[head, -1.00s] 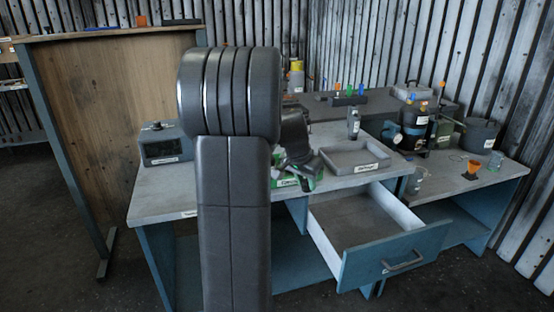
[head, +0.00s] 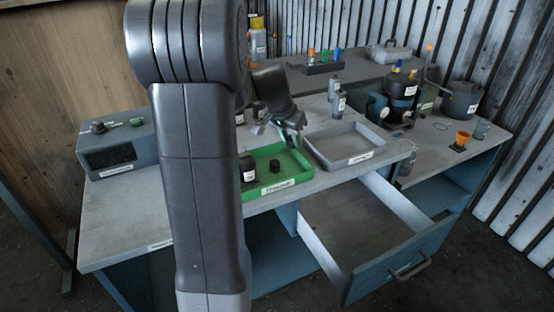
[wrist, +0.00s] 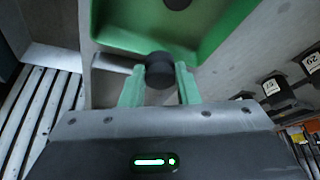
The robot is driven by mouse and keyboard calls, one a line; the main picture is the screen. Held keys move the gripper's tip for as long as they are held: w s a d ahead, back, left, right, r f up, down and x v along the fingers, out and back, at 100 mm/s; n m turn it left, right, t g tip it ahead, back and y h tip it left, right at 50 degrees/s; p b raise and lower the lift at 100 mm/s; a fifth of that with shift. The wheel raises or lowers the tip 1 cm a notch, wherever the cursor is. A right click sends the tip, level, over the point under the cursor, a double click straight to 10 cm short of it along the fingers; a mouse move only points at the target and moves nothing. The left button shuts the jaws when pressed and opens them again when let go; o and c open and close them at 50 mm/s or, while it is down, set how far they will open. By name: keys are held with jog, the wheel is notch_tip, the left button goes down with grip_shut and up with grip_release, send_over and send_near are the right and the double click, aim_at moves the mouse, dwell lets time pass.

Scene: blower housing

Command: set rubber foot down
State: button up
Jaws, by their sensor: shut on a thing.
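My gripper (wrist: 158,84) is shut on a short black cylinder, the rubber foot (wrist: 159,69), held between its two pale green fingertips in the wrist view. In the head view my gripper (head: 284,131) hangs above the back of the green tray (head: 293,183), and the held foot cannot be made out there. The green tray (wrist: 222,32) also shows just past the fingertips in the wrist view. Another small black round piece (head: 275,166) lies in the tray and shows at the top edge of the wrist view (wrist: 178,3).
A dark labelled bottle (head: 248,170) stands at the tray's left side, partly behind my arm. An empty grey tray (head: 367,157) is to the right. A drawer (head: 395,262) stands open in front. A grey instrument box (head: 117,148) is at the left.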

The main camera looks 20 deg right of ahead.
aim_at(292, 164)
jog(key=shift+f, duration=3.55)
jog(key=shift+f+b, duration=0.2)
jog(key=shift+b, duration=0.15)
jog(key=o, duration=0.9)
jog(key=shift+r, duration=0.1)
jog(key=shift+o, duration=0.2)
jog(key=shift+a+r+p, duration=0.1)
jog(key=shift+r+p, duration=0.2)
jog(key=shift+r, duration=0.2)
jog(key=v, duration=1.1)
jog(key=shift+s, duration=0.15)
